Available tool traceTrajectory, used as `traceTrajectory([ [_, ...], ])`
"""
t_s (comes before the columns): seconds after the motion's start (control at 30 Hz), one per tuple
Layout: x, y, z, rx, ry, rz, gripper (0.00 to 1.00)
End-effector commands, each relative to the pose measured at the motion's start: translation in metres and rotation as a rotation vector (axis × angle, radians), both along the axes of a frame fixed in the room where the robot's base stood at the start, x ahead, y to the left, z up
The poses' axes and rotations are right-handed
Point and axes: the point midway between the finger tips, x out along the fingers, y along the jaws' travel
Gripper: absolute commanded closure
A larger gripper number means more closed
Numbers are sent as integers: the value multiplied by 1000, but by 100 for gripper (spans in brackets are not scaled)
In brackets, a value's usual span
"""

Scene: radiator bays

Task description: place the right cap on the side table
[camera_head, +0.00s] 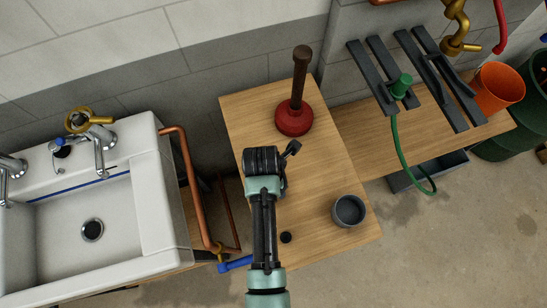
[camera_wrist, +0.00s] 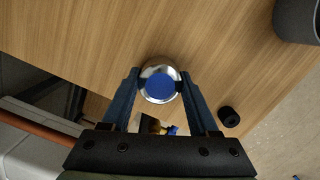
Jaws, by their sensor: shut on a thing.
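The cap is a round chrome piece with a blue disc on its face (camera_wrist: 160,84). In the wrist view it sits between the fingers of my gripper (camera_wrist: 160,82), which are shut on it from both sides. The wooden side table (camera_wrist: 80,35) lies beneath it; I cannot tell if the cap touches the tabletop. In the head view my gripper (camera_head: 264,161) is over the left part of the side table (camera_head: 330,170), and its fingers and the cap are hidden there.
On the table stand a red plunger (camera_head: 294,118), a grey cup (camera_head: 348,210) and a small black cylinder (camera_head: 286,237). The cylinder also shows in the wrist view (camera_wrist: 229,117). A white sink (camera_head: 145,220) and copper pipe (camera_head: 191,190) are at left. The table's middle right is bare.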

Motion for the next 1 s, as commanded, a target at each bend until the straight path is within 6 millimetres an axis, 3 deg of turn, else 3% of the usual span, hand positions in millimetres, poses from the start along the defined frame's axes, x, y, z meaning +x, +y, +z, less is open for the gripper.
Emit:
traceTrajectory([
  [0.03,0,0,0,0,0,0,34],
  [0.17,0,0,0,0,0,0,11],
  [0.57,0,0,7,1,-2,0,9],
  [1.0,-6,8,92,0,-5,1,9],
])
